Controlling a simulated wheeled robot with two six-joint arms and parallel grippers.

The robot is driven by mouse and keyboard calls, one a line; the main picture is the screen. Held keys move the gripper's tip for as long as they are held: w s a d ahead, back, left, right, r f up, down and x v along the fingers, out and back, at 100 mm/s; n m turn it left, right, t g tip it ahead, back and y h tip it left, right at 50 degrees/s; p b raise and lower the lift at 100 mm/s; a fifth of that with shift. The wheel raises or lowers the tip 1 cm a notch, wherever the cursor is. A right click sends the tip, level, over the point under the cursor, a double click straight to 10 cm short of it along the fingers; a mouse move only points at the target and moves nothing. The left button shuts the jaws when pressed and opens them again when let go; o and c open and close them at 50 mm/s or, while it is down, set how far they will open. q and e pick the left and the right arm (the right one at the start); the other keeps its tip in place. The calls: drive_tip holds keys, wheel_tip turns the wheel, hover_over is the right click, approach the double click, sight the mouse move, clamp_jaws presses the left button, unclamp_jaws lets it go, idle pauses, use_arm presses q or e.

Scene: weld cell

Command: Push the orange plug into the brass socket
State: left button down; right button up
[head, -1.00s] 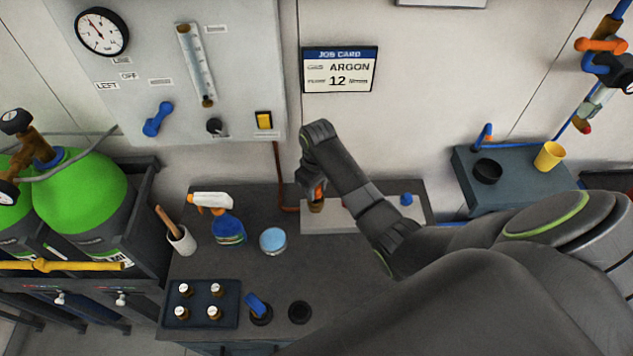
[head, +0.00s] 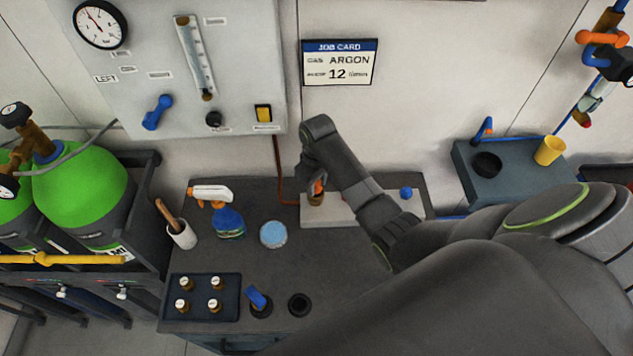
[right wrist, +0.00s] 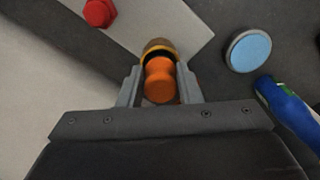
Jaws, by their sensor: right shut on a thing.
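The orange plug (right wrist: 160,82) is between the two fingers of my right gripper (right wrist: 160,88), which is shut on it. In the head view the plug (head: 317,187) shows as a small orange patch below my right gripper (head: 312,182). The brass socket (right wrist: 158,46) is directly at the plug's far end in the right wrist view; in the head view the socket (head: 315,199) stands on a pale block (head: 345,212). The plug's end overlaps the socket's mouth; how deep it sits I cannot tell. My left gripper is not in view.
A blue knob (head: 406,192) is on the block's right part. A spray bottle (head: 228,220), a blue-topped tin (head: 273,234) and a tray of small bottles (head: 203,298) stand on the bench. A red knob (right wrist: 100,13) shows in the wrist view. Bench is clear around the middle.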

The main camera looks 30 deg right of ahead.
drive_tip(key=shift+f+b, duration=0.3)
drive_tip(key=shift+f, duration=0.3)
idle(0.4)
drive_tip(key=o, duration=0.7)
drive_tip(key=shift+c, duration=0.2)
drive_tip(key=shift+r, duration=0.1)
